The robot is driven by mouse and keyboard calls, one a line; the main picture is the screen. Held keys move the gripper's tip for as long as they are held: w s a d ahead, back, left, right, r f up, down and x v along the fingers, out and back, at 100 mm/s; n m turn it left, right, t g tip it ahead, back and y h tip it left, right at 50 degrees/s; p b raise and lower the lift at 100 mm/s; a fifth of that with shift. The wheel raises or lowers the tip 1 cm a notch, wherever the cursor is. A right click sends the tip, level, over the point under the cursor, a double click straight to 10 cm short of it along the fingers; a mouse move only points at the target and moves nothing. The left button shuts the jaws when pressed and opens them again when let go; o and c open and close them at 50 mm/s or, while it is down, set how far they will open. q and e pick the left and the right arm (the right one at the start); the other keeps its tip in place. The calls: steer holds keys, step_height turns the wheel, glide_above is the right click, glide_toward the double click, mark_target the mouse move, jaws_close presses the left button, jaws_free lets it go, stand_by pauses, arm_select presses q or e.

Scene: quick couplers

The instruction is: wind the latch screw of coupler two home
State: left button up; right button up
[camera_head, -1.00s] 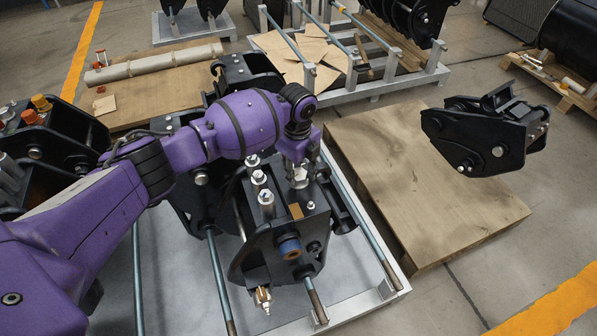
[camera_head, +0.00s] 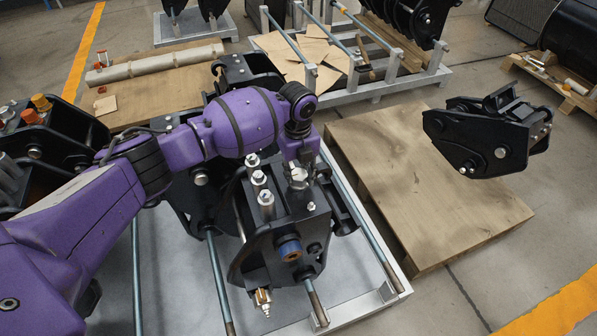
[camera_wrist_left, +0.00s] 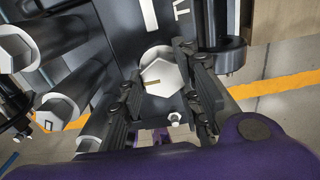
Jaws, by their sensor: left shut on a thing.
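The coupler (camera_head: 285,225) is a black block with thick side plates, standing on rods in the grey frame in the head view. I take it for coupler two; its lettering is only partly visible in the wrist view. The latch screw's silver hex head (camera_head: 297,178) is on its upper face. In the left wrist view the hex head (camera_wrist_left: 160,80) bears a short yellow mark and sits between my dark fingers. My left gripper (camera_head: 299,168) is shut on it from above; its fingers (camera_wrist_left: 162,88) flank the head. The screw's shank is hidden. My right gripper is out of view.
Several silver bolts (camera_head: 259,180) stand close left of the screw. Another black coupler (camera_head: 487,135) is at the right by a wooden board (camera_head: 420,185). Other black couplers (camera_head: 60,140) crowd the left. The board's surface is mostly bare.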

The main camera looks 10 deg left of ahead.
mark_target(297, 175)
arm_select(q)
steer(key=shift+s+a+f, duration=0.25)
steer(key=shift+s+f, duration=0.05)
steer(key=o, duration=1)
steer(key=shift+o, duration=0.2)
steer(key=shift+r, duration=0.1)
steer(key=shift+w+d+r, duration=0.1)
steer(key=shift+r, duration=0.05)
steer(key=shift+w+r, duration=0.1)
steer(key=shift+r, duration=0.4)
step_height(297, 175, up, 11)
